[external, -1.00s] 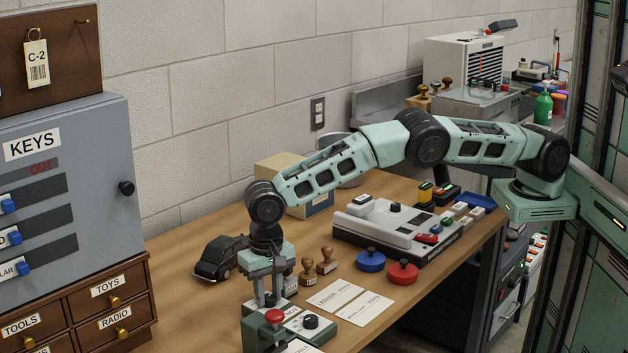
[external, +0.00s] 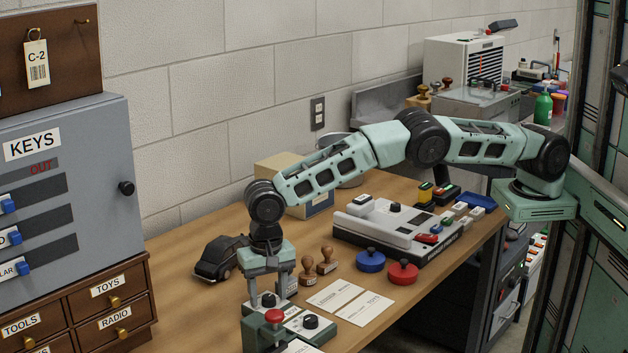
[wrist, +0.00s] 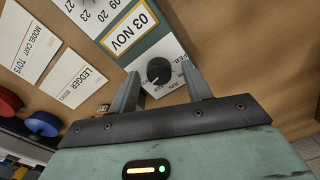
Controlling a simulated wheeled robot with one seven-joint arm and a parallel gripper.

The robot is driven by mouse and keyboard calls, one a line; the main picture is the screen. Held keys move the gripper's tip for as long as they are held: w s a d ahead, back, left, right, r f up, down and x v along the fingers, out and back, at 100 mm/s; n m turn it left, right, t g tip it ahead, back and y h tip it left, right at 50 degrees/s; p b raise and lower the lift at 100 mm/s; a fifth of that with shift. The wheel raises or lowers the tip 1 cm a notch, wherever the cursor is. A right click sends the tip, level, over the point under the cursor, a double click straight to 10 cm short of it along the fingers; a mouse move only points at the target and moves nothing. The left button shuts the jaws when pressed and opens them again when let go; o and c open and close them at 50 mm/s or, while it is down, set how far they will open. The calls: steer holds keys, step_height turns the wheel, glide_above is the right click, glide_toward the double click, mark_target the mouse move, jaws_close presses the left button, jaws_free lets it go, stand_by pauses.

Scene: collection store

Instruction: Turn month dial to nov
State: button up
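The green date device (external: 257,330) stands at the front of the bench, with a red button on top. Its month dial is a black knob (external: 268,300) on a white plate with month labels, partly hidden. In the wrist view the dial (wrist: 157,70) lies between and beyond my fingertips, with a pale pointer mark on it. The yellow-framed window (wrist: 128,28) beside it reads "03 NOV". My gripper (external: 267,293) points down over the dial, open and empty, its fingers apart on either side of the knob. It also shows in the wrist view (wrist: 160,82).
A second black knob (external: 311,321) sits to the right on the device. Two wooden stamps (external: 317,266), paper cards (external: 350,303) and blue and red pads stand to the right. A black toy car (external: 220,258) is behind left.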

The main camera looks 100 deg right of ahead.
mark_target(268, 297)
step_height(268, 297, up, 17)
steer(key=shift+r, duration=0.2)
stand_by(0.6)
